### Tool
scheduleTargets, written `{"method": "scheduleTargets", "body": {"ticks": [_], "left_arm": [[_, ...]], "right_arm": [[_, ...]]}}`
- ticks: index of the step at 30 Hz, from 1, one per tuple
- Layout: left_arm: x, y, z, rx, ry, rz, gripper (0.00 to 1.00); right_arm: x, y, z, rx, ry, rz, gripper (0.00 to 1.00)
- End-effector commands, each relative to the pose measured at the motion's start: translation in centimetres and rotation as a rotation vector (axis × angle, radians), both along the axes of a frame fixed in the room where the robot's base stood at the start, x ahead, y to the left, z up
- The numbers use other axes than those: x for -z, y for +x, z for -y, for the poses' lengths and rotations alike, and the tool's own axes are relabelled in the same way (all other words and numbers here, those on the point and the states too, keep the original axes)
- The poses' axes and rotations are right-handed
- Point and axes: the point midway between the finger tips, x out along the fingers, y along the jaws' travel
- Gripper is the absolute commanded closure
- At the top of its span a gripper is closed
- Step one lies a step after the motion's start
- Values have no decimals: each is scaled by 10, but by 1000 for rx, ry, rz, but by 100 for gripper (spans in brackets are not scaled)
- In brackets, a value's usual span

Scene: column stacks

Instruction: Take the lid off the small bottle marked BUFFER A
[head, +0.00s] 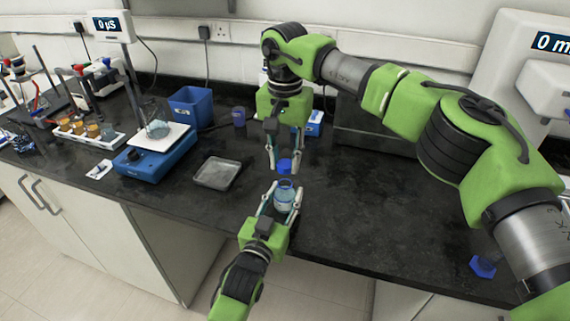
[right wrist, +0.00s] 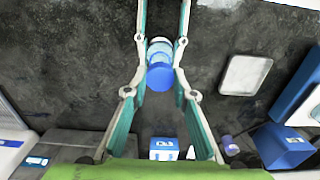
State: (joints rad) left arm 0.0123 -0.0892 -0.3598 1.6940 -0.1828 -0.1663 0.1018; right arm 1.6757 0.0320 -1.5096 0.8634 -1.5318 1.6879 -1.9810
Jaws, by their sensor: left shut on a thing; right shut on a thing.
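A small clear bottle (head: 285,196) with bluish contents stands upright at the front of the dark bench. My left gripper (head: 283,202) is shut around its body from the front. A blue lid (head: 284,166) is above the bottle's mouth, with a small gap between them in the head view. My right gripper (head: 284,168) comes down from behind and is shut on the lid. In the right wrist view the lid (right wrist: 160,77) is in front of the bottle (right wrist: 159,48) and hides part of it. The bottle's label cannot be read.
A blue bin (head: 190,106) and a purple container (head: 239,118) stand behind. A blue hexagonal item (head: 483,267) lies far right.

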Motion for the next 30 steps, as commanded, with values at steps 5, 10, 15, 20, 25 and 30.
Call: {"method": "scheduleTargets", "body": {"ticks": [5,10,15,20,25,30], "left_arm": [[1,0,0,0,1,-2,100],[1,0,0,0,1,-2,100],[1,0,0,0,1,-2,44],[1,0,0,0,0,-1,44],[1,-2,-1,0,0,-1,44],[2,-21,-7,0,0,-3,44]], "right_arm": [[-21,0,0,-1,0,1,100],[-22,0,0,-1,0,-1,100],[-22,0,0,0,0,0,100],[-22,0,0,0,0,-1,100],[-22,0,0,0,0,0,100],[-22,0,0,0,0,0,100]]}}
